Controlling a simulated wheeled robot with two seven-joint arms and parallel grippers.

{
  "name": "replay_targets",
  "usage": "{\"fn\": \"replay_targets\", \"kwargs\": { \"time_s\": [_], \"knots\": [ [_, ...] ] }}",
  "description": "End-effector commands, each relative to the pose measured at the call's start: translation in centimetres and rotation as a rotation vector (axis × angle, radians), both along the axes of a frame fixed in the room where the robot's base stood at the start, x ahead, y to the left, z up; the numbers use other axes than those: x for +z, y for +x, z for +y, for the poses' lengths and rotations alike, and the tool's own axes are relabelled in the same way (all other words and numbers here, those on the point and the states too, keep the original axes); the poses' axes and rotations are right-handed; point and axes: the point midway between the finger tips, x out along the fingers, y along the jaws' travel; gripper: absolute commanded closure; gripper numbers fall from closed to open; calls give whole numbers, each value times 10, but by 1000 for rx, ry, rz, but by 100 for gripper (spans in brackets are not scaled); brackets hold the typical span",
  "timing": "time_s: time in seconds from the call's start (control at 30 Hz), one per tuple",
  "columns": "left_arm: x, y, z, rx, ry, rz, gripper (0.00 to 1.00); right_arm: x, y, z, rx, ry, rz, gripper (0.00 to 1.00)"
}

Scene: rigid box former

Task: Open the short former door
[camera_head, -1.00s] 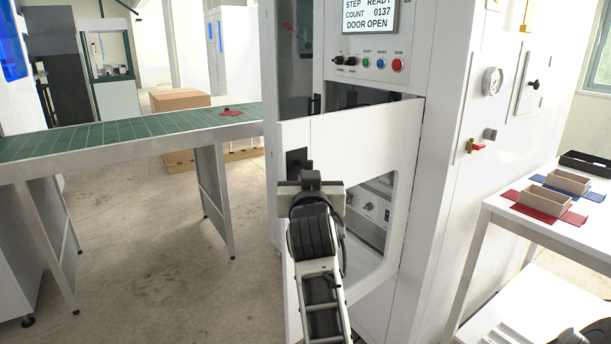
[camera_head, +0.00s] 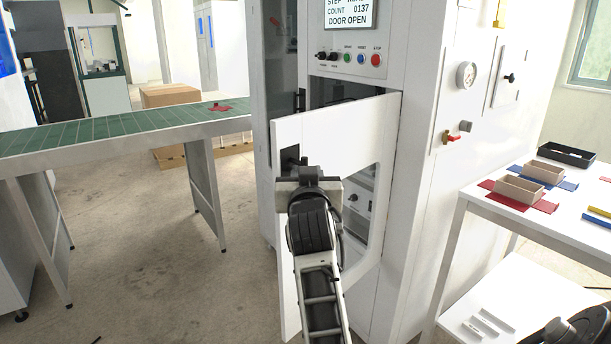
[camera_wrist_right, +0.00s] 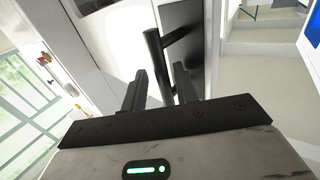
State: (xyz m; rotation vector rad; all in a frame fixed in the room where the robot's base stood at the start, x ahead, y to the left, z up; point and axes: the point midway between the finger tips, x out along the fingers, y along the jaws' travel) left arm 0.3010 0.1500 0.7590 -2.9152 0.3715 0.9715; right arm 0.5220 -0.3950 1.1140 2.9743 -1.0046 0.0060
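The short former door (camera_head: 335,130) is a white panel with a cut-out window, on the front of the white former. It stands partly open, its left edge swung out toward me. Its black bar handle (camera_wrist_right: 154,50) is near the free edge; in the head view it is mostly hidden behind my gripper. My right gripper (camera_wrist_right: 158,85) is at the handle. Its two fingers are apart, with the bar between them and a gap visible at the left finger. In the head view my right gripper (camera_head: 307,178) hides its own fingertips.
The former's display (camera_head: 350,13) reads DOOR OPEN. A green conveyor (camera_head: 120,127) stands left, with floor between it and the door. A white table (camera_head: 545,222) with trays stands right. A valve with a red handle (camera_head: 450,137) sits on the former's side.

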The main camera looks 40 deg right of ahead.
Motion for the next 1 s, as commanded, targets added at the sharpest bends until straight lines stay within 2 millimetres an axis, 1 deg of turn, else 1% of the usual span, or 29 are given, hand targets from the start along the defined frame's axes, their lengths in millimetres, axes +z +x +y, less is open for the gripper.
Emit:
{"fn": "replay_targets", "kwargs": {
  "time_s": [0.17,0.27,0.37,0.43,0.73,1.0],
  "knots": [
    [-1,-1,0,0,0,2,68,0,1,1,3,3,2,70],
    [-2,-2,0,-1,1,6,68,6,1,1,3,2,-2,70],
    [-5,-4,0,-1,0,9,68,21,0,0,1,0,-7,70],
    [-6,-5,0,-1,1,12,68,37,0,0,-1,-5,-16,70],
    [-2,-6,0,-3,0,13,68,99,-40,31,5,-6,-26,70],
    [-5,-5,0,-5,2,12,68,120,-87,67,4,1,-12,70]
  ]
}}
